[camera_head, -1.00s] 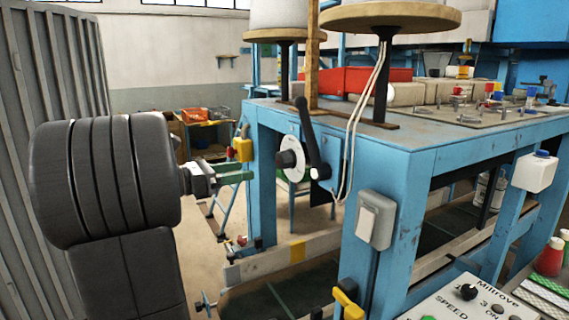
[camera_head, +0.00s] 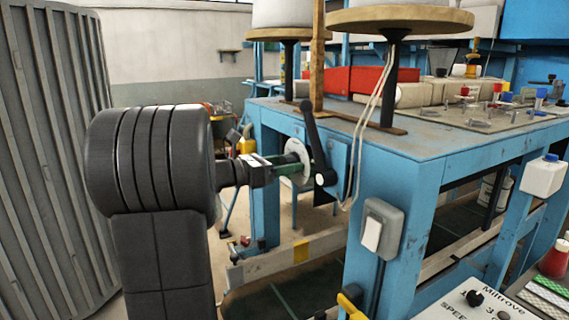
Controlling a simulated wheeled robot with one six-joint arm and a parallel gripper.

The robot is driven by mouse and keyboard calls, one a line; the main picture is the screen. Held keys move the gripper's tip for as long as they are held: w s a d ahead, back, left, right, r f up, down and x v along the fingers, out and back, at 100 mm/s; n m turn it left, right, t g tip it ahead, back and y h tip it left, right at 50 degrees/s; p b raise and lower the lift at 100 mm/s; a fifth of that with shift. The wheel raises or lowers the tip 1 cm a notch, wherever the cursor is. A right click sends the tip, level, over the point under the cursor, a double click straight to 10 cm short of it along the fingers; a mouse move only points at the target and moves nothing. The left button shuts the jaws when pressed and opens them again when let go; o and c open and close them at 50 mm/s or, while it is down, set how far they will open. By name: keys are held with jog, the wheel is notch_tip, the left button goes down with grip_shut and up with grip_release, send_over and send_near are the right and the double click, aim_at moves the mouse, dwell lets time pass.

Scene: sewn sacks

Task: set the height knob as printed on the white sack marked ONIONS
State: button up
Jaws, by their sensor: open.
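The round white dial plate (camera_head: 303,153) is on the blue machine frame, beside a black crank lever (camera_head: 314,140). The black knob at its centre is largely hidden by my gripper. My gripper (camera_head: 293,167) is open, with its fingers right in front of the dial. I cannot tell whether they surround or touch the knob. The dial's marks are too small to read. I see no ONIONS lettering.
The blue machine bench (camera_head: 410,143) fills the right side. A round wooden spool stand (camera_head: 400,20) and hanging white cords rise close to the dial. A grey switch box (camera_head: 380,228) is on the front leg. A corrugated grey panel (camera_head: 50,150) stands left.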

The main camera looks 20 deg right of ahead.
jog(key=shift+c, duration=0.4)
jog(key=c, duration=0.9)
